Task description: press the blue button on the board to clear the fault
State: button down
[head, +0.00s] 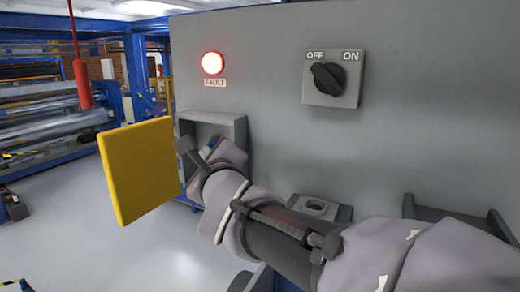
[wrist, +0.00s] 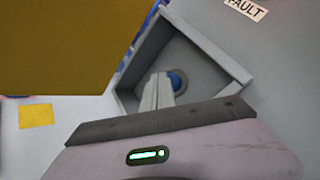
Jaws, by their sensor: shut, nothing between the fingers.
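The blue button (wrist: 178,80) sits inside a grey open-fronted box (head: 240,128) on the board (head: 280,95). In the wrist view the shut fingers of my gripper (wrist: 158,78) reach into the box and cover the button's left part. I cannot tell whether the fingertips touch it. The box's yellow door (head: 138,172) stands swung open to the left. The fault lamp (head: 213,63) above the box glows red.
A black rotary OFF/ON switch (head: 329,79) is on the board to the right. A grey fitting (head: 318,207) is lower on the board, behind my arm. The open yellow door stands close to the left of my gripper. A red hanging pendant (head: 82,84) is at far left.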

jog(key=shift+w+d+b, duration=0.2)
jog(key=shift+w+b, duration=0.25)
jog(key=shift+b, duration=0.1)
dwell(0.5)
jog(key=shift+s+a, duration=0.1)
jog(key=shift+s+a+p, duration=0.25)
jog(key=shift+s+p, duration=0.05)
jog(key=shift+s, duration=0.4)
jog(key=shift+s+a+p, duration=0.25)
jog(key=shift+s+a, duration=0.05)
jog(key=shift+s, duration=0.45)
jog(key=shift+s+a+p, duration=0.3)
jog(key=shift+s+a, duration=0.05)
jog(key=shift+s, duration=0.45)
jog(key=shift+s+a+p, duration=0.25)
jog(key=shift+s+a, duration=0.05)
jog(key=shift+s, duration=0.45)
